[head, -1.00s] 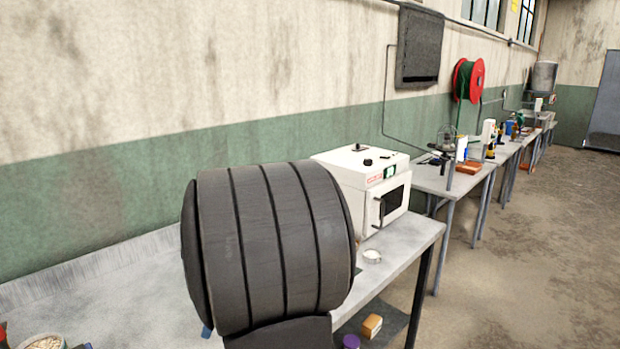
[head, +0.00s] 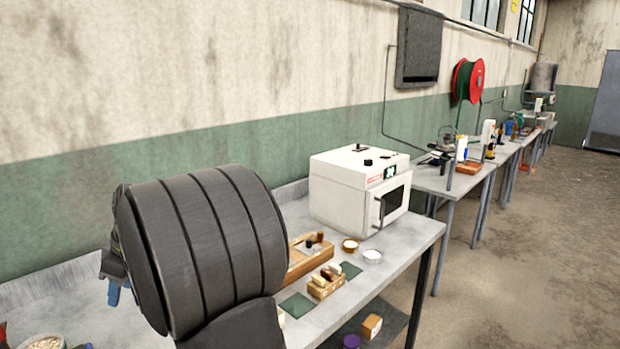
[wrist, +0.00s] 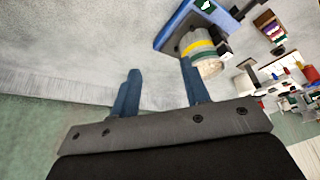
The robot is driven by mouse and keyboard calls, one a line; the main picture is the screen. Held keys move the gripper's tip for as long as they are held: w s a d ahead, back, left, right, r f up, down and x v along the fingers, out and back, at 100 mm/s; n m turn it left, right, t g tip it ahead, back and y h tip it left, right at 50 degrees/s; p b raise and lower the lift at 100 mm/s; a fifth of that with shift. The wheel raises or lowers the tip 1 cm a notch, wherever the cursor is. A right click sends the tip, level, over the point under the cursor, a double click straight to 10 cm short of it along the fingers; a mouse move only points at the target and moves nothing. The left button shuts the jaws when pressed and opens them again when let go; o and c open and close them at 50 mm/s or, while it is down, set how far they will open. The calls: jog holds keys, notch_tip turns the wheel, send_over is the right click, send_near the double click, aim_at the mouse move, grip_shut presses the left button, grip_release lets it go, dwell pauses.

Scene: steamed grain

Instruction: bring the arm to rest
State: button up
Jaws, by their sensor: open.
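My gripper (wrist: 160,68) shows in the wrist view as two blue fingers spread apart, with nothing between them. In the head view, a blue finger (head: 114,293) shows at the lower left, partly hidden behind my dark ribbed arm link (head: 205,250), which stands over the bench. The grey bench top (head: 405,243) lies below and to the right of the arm. In the wrist view a jar with a yellow band (wrist: 197,46) stands by a blue device (wrist: 178,22), beyond the right finger. I cannot tell how far the finger is from the jar.
A white oven-like box (head: 345,190) stands on the bench against the wall. In front are two small round dishes (head: 372,256), a wooden tray (head: 298,268) and a small wooden block holder (head: 322,292). A bowl of pale grain (head: 45,342) is cut off at lower left.

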jog(key=s+a+r, duration=0.1)
jog(key=s+a, duration=0.4)
jog(key=a, duration=0.5)
jog(key=shift+r, duration=0.4)
jog(key=shift+a, duration=0.1)
